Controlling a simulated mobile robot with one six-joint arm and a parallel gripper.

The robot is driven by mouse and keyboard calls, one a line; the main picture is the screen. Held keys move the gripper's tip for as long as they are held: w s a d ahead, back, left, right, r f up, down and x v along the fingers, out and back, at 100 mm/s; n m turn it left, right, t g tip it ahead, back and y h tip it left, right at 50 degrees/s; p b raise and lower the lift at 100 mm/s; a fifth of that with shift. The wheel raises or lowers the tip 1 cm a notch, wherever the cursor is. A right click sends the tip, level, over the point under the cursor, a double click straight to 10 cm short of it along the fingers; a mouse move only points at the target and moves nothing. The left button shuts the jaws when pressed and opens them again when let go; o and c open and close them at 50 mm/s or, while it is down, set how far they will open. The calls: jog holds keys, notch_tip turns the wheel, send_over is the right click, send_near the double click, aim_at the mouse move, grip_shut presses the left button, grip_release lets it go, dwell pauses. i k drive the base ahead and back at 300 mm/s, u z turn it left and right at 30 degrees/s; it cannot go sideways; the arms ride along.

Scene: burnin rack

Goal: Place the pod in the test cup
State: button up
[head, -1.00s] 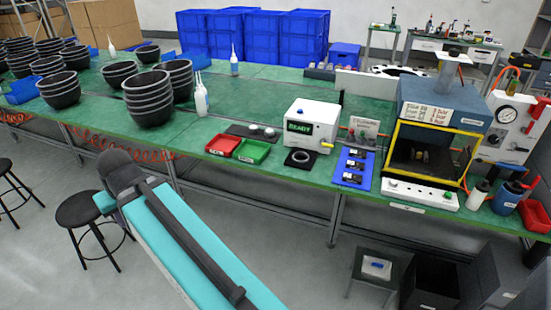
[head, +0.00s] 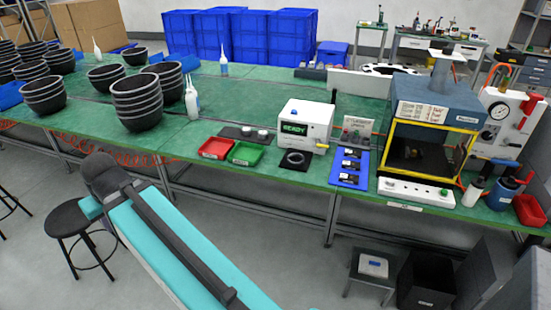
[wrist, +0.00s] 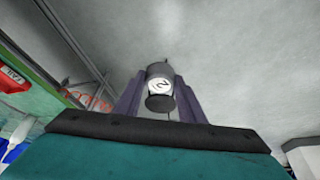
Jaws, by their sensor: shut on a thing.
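The pod (wrist: 160,87), a short dark cylinder with a white label bearing a dark mark, is in the wrist view. My gripper (wrist: 160,95) is shut on it, one finger on each side, with grey floor behind. In the head view my gripper and the pod do not show; only my teal arm does. A black ring-shaped cup (head: 295,159), which looks like the test cup, sits on the green bench in front of a white tester (head: 305,122) whose screen reads READY. It looks empty, and the pod is well apart from it.
A red bin (head: 215,148) and a green bin (head: 244,153) stand left of the cup. A dark mat (head: 232,132) with small round pieces lies behind them. A blue tray (head: 348,178) and an oven (head: 432,125) stand to the right. Stacked black bowls (head: 137,100) fill the left. A stool (head: 68,220) stands on the floor.

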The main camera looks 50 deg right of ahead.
aim_at(295, 160)
jog(key=i, duration=0.9)
jog(key=z, duration=0.05)
